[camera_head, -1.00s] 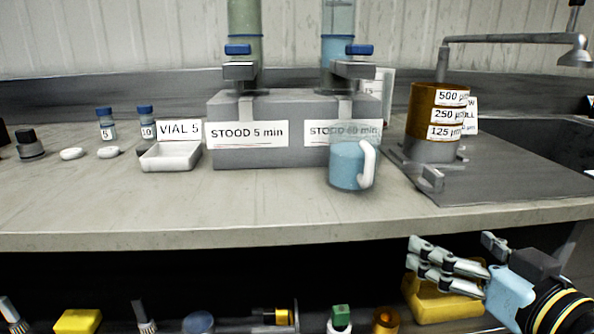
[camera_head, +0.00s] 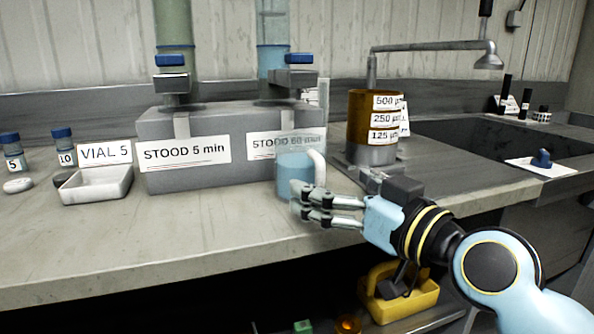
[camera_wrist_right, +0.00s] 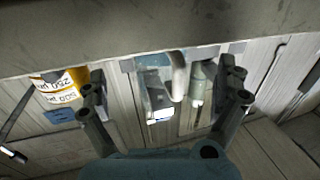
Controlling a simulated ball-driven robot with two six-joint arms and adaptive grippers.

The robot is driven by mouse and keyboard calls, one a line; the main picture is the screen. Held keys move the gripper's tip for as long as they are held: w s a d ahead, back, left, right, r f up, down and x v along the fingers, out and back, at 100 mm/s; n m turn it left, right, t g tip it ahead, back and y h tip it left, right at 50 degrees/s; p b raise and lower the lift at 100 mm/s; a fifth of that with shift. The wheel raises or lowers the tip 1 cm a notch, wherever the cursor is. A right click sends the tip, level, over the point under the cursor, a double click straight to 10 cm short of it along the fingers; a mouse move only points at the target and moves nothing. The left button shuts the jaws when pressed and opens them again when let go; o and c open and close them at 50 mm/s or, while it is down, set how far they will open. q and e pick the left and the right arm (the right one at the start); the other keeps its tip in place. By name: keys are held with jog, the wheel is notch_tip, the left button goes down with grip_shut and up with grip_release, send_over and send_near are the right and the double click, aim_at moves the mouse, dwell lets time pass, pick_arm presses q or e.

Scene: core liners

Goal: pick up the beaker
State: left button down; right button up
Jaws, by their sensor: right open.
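The beaker (camera_head: 295,172) is light blue with a white handle on its right side. It stands upright near the front of the counter, before the "STOOD 60 min" label. My right gripper (camera_head: 302,203) is open in front of the beaker's lower right side, and its fingers cover part of it. I cannot tell from the head view whether they touch. In the right wrist view, which looks upside down, the white handle (camera_wrist_right: 179,75) shows between the spread fingers of the right gripper (camera_wrist_right: 167,95). My left gripper is not in view.
A grey block (camera_head: 185,165) holding two columns stands behind the beaker. Brown stacked sieves (camera_head: 358,115) stand to the right, with a faucet and sink beyond. A white tray (camera_head: 95,190) and small vials are at the left. The counter's front left (camera_head: 150,240) is clear.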

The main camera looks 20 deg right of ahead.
aim_at(308, 173)
jog(key=x, duration=0.7)
jog(key=shift+w+f, duration=0.15)
jog(key=shift+f, duration=0.05)
jog(key=shift+c, duration=0.3)
jog(key=c, duration=1.1)
